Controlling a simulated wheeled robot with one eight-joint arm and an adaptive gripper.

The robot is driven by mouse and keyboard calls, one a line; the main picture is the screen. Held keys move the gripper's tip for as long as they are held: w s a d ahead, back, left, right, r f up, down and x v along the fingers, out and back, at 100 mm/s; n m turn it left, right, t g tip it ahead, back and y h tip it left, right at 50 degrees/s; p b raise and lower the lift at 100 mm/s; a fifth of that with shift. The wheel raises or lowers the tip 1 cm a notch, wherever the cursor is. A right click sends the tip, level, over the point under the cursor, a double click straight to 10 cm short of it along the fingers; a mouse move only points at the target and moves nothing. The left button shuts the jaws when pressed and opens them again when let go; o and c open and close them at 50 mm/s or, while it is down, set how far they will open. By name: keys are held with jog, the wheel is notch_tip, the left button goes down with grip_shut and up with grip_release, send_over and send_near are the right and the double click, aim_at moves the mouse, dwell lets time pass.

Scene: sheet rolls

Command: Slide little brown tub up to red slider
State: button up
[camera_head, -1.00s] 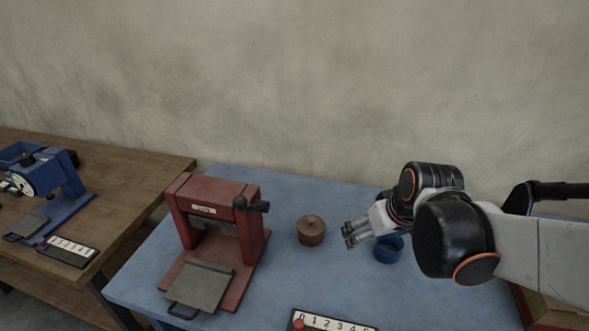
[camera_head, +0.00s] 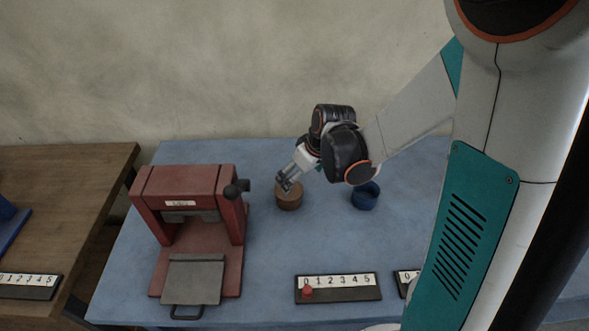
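The little brown tub (camera_head: 289,202) stands on the blue table, right of the red press. My gripper (camera_head: 285,184) is over the tub's upper side and hides its lid from view. The fingers look slightly apart, but I cannot tell whether they touch the tub or hold its knob. The red slider (camera_head: 307,292) is a small red knob at the 0 end of a black and white number scale (camera_head: 345,281), near the table's front edge.
A red press (camera_head: 190,207) with a grey plate (camera_head: 195,282) stands at left. A blue tub (camera_head: 366,196) sits right of the brown one. A second scale (camera_head: 404,279) is partly hidden by my arm. The table between brown tub and scale is clear.

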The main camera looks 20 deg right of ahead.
aim_at(289, 196)
jog(key=b+x, duration=0.5)
jog(key=x, duration=0.8)
jog(key=shift+w+a+f, duration=0.1)
jog(key=shift+w+f, duration=0.15)
jog(key=shift+f, duration=0.05)
jog(key=c, duration=1)
jog(key=shift+o, duration=0.2)
